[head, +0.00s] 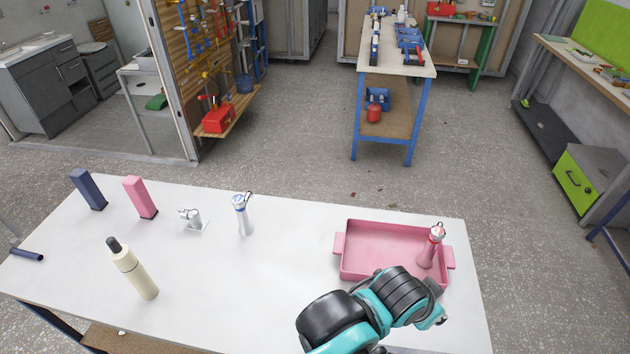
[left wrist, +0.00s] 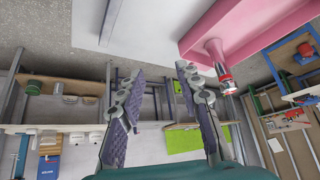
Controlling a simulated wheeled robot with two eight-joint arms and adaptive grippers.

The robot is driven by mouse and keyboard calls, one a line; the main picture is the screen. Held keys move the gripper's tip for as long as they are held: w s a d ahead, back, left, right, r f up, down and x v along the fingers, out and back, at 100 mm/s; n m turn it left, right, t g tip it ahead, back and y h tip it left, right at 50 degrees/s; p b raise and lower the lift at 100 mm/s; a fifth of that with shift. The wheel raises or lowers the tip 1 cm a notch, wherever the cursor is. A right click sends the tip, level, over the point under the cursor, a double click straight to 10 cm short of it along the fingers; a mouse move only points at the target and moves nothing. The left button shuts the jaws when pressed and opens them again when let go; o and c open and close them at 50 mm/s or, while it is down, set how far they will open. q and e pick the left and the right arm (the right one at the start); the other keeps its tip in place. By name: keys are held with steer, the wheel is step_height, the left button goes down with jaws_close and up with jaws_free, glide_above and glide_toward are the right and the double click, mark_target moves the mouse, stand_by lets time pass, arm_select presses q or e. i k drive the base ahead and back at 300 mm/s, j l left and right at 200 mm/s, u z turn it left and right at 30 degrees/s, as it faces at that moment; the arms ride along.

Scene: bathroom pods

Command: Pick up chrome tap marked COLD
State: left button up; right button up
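A small chrome tap (head: 190,218) stands on a square base at the back left of the white table (head: 250,290). No COLD lettering is legible on it at this size. My left arm reaches across the front of the table towards the right, far from the chrome tap. In the left wrist view my left gripper (left wrist: 159,72) has its two fingers apart with nothing between them. The chrome tap is outside that view. My right gripper is in neither view.
A blue block (head: 88,190), a pink block (head: 140,198) and a cream bottle (head: 135,270) stand at left. The table's middle is clear.

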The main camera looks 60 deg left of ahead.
mark_target(245, 228)
steer(key=u, duration=2.6)
steer(key=i+j+z, duration=0.3)
steer(key=z, duration=0.15)
steer(key=i+j+z, duration=0.25)
steer(key=j+z, duration=0.15)
